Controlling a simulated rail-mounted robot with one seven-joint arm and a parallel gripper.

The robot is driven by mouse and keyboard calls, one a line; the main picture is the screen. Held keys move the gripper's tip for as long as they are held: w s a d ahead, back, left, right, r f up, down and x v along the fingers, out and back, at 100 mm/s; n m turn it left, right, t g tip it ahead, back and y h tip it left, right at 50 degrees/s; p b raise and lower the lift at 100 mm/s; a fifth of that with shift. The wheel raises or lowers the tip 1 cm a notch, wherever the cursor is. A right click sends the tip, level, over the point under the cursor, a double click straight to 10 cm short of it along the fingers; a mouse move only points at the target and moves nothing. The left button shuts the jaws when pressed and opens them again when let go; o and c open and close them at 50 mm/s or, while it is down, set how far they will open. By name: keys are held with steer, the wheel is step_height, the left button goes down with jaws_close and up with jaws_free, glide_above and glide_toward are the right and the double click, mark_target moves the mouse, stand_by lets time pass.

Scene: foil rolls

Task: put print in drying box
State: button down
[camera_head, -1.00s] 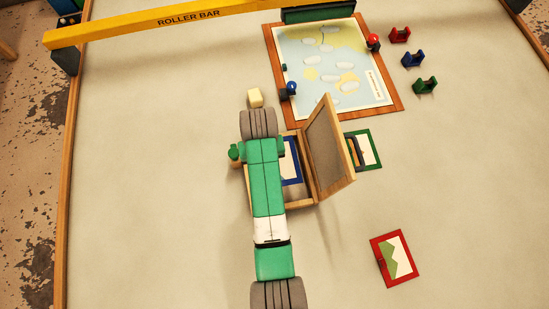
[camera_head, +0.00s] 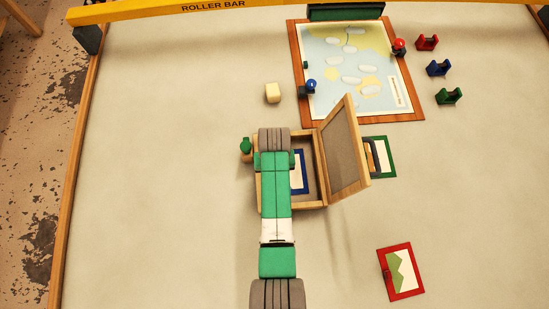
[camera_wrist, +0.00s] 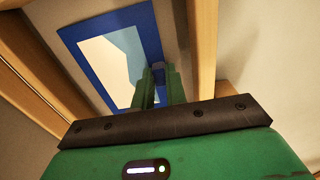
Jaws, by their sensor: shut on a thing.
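The drying box is a wooden box (camera_head: 312,204) in the middle of the table, with its mesh lid (camera_head: 342,150) propped open on the right. A blue-framed print (camera_head: 299,172) shows inside the box, partly hidden under my arm. In the wrist view the blue print (camera_wrist: 148,18) lies between the wooden box walls (camera_wrist: 203,45). My gripper (camera_wrist: 161,75) is shut at the print's near edge, on what looks like its small blue tab. I cannot tell whether the print touches the box floor.
A green-framed print (camera_head: 391,160) lies right of the lid, and a red-framed print (camera_head: 402,272) lies front right. A yellow roller bar (camera_head: 150,9) spans the back. The left table is clear.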

steer(key=c, duration=1.4)
jaws_free()
steer(key=shift+c, duration=0.2)
step_height(320, 180, up, 12)
steer(key=p, duration=0.2)
steer(key=shift+r, duration=0.15)
